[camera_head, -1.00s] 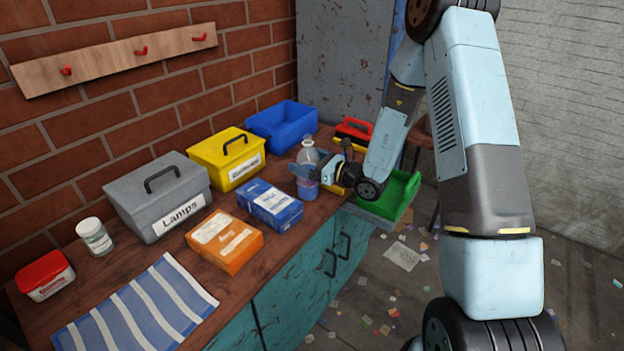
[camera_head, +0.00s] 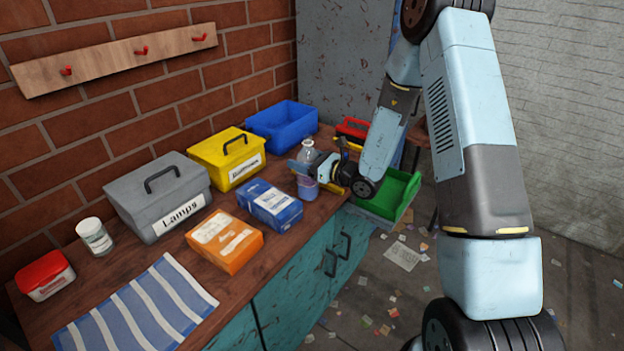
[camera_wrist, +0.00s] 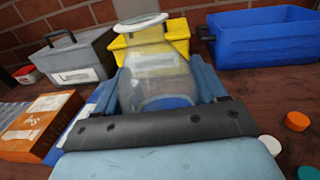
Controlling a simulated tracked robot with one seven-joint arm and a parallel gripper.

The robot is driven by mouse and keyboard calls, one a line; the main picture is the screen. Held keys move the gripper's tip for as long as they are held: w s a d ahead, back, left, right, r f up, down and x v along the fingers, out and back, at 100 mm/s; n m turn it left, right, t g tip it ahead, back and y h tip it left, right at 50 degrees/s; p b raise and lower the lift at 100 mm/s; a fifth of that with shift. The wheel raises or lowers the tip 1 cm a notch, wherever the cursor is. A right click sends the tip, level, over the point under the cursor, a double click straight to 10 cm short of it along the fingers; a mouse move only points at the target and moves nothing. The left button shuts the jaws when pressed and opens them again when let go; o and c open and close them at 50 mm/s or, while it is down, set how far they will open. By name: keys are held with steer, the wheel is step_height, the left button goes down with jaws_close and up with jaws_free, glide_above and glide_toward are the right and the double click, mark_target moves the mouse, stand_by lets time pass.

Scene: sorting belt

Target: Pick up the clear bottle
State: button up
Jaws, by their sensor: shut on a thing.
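The clear bottle (camera_head: 307,152) stands upright on the wooden bench, with a bluish-purple lower part (camera_head: 308,188). It also shows large in the wrist view (camera_wrist: 158,75), with a pale round top, between my two blue fingers. My gripper (camera_head: 308,170) is shut on the bottle's middle, coming in from the right; the wrist view shows a finger on each side of it. The front of the gripper hides the bottle's base in the wrist view. I cannot tell if the bottle is clear of the bench.
A blue and white box (camera_head: 270,204), an orange box (camera_head: 225,241), a grey Lamps case (camera_head: 157,195) and a yellow case (camera_head: 226,160) stand left of the bottle. A blue bin (camera_head: 283,126) is behind. A green tray (camera_head: 391,197) is at right. Loose caps (camera_wrist: 297,121) lie nearby.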

steer(key=c, duration=0.5)
steer(key=shift+r, duration=0.1)
